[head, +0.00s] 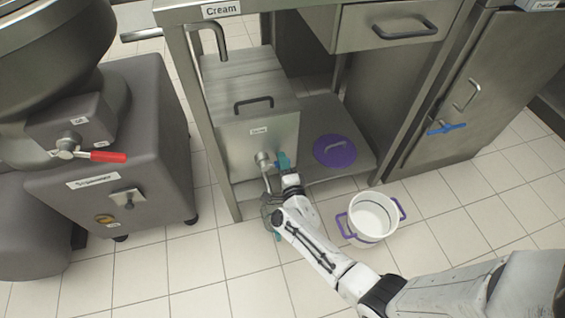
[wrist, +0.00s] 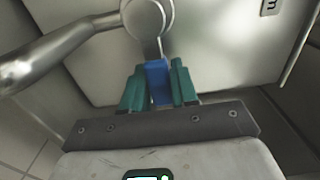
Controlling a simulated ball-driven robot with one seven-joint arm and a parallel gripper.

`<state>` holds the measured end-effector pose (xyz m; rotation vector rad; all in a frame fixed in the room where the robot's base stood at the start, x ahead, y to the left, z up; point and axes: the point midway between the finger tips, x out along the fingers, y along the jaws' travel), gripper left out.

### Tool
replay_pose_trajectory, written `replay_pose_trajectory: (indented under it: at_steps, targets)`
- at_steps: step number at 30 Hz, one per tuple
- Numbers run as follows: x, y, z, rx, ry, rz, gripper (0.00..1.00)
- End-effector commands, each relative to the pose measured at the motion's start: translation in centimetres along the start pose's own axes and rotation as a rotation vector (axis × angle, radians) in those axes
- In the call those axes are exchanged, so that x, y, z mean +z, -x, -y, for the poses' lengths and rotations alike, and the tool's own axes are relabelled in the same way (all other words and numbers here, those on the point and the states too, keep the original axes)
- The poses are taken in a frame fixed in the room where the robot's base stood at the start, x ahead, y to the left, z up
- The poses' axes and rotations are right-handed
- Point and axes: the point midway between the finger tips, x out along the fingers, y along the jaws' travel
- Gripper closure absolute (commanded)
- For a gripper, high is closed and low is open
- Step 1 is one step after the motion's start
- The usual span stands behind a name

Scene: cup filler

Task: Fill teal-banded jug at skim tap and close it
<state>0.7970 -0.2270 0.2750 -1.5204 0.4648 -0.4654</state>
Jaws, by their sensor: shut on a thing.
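My gripper (head: 281,160) reaches under the steel bench to a tap on the front of a steel tank (head: 240,140). In the wrist view, my gripper's teal fingers (wrist: 159,85) are shut on the blue tap lever (wrist: 157,75). The tap body (wrist: 147,18) is above them, and its pipe (wrist: 55,55) runs to the left. The tank's small label is too small to read. Below the tap, a small teal part (head: 277,236) shows beside my arm. I cannot tell whether it belongs to the teal-banded jug, as my arm hides much there.
A white bucket with purple handles (head: 372,214) stands on the tiles right of my arm. A purple lid (head: 334,151) lies on the low shelf. A grey machine with a red-handled tap (head: 108,157) stands left. A cabinet with a blue lever (head: 446,128) is right.

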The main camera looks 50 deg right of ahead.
Motion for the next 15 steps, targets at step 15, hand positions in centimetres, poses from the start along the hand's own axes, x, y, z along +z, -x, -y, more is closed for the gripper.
replay_pose_trajectory:
  at_steps: [15]
  targets:
    - [0.04,0.03,0.61,0.002,0.056,0.000,1.00]
